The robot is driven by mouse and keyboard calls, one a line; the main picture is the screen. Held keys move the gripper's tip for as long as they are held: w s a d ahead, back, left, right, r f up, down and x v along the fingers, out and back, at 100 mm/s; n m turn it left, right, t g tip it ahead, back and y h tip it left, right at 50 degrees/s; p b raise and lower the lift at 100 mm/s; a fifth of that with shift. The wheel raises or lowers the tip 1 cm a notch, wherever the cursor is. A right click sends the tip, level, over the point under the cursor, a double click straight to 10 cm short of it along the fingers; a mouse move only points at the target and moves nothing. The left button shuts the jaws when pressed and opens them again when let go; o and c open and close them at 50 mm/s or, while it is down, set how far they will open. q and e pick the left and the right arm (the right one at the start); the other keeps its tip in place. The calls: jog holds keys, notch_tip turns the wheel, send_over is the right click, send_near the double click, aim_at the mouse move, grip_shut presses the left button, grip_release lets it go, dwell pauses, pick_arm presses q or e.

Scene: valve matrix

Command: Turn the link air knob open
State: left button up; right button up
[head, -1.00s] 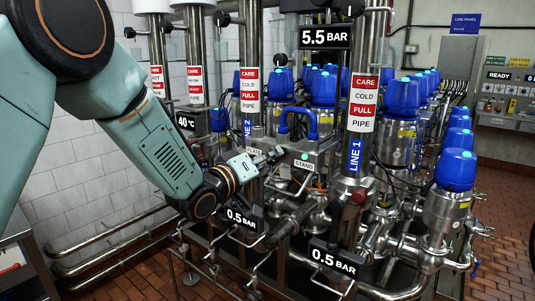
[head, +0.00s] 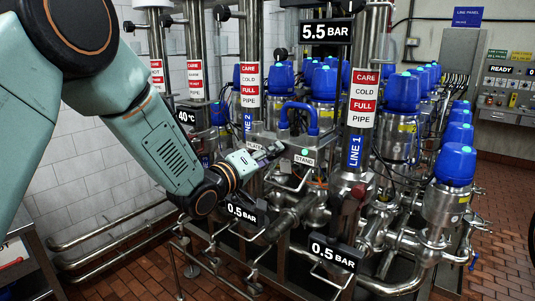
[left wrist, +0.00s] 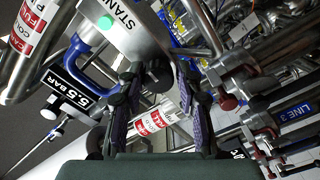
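A grey metal box with a blue handle (head: 300,106) and a STAND label (head: 304,160) stands among the pipes, left of the LINE 1 pipe. My left gripper (head: 271,151) is at the left front of this box. In the left wrist view the two fingers of my left gripper (left wrist: 160,82) stand apart, with the STAND box (left wrist: 128,28) just beyond them. A small dark part (left wrist: 160,70) shows between the fingertips; I cannot tell if it is the link air knob or if the fingers touch it. My right gripper is not in view.
The LINE 1 pipe (head: 358,130) rises right of the box. Blue-capped valves (head: 455,165) stand in rows at the right. Thin pipes and 0.5 BAR signs (head: 334,253) lie below. Open tiled floor (head: 495,215) is at the right.

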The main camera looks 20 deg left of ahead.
pick_arm(q)
jog(key=o, duration=0.4)
jog(key=shift+c, duration=0.2)
jog(key=shift+a+r, duration=0.1)
jog(key=v, duration=1.2)
